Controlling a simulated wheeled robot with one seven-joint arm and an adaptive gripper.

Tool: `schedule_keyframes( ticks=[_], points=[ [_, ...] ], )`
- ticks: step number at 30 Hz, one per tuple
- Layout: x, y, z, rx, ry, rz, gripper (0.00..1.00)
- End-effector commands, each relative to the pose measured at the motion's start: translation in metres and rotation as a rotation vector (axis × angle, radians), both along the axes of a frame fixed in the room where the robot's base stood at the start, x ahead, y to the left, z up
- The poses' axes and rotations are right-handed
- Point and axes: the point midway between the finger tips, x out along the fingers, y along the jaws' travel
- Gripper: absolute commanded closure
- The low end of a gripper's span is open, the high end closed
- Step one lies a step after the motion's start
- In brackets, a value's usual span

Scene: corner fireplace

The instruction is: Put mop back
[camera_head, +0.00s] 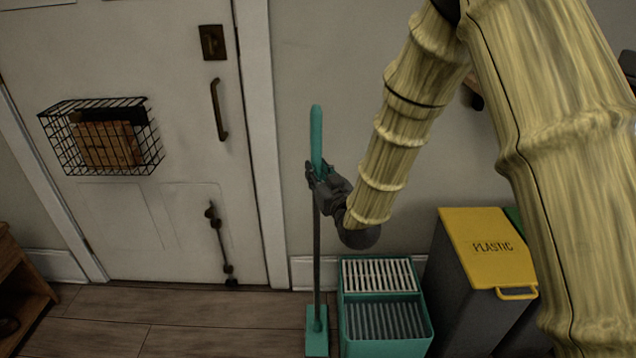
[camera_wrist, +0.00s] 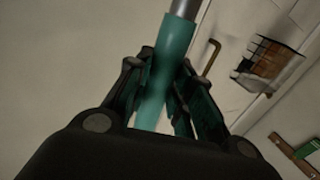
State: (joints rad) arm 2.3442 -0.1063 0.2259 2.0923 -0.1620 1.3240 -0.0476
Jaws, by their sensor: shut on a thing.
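The mop has a teal handle grip (camera_head: 317,135), a dark pole (camera_head: 317,250) and a teal head (camera_head: 317,340). It stands upright in the head view, its head low at the floor just left of the teal bucket (camera_head: 343,300). My gripper (camera_head: 318,176) is shut on the teal grip, around its lower part. In the wrist view the teal grip (camera_wrist: 160,75) passes between the fingers, with a grey part of the mop (camera_wrist: 185,8) beyond. The bucket has a white slatted wringer (camera_head: 380,275) at its back and a grey ribbed front section. Whether the mop head touches the floor is unclear.
A grey bin with a yellow PLASTIC lid (camera_head: 485,245) stands right of the bucket. A white door (camera_head: 150,210) with a wire basket (camera_head: 62,150) is at the left. Wooden furniture (camera_head: 25,290) stands at the lower left. Floor between it and the mop is clear.

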Motion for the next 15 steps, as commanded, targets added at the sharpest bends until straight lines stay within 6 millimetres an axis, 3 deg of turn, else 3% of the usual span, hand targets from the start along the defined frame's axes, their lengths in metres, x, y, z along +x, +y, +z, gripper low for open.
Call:
schedule_keyframes(
  ticks=[9,15],
  points=[
    [0.014,0.0,0.0,0.001,-0.002,0.0,1.0],
    [0.013,0.001,-0.021,0.0,0.001,0.0,1.0]
  ],
)
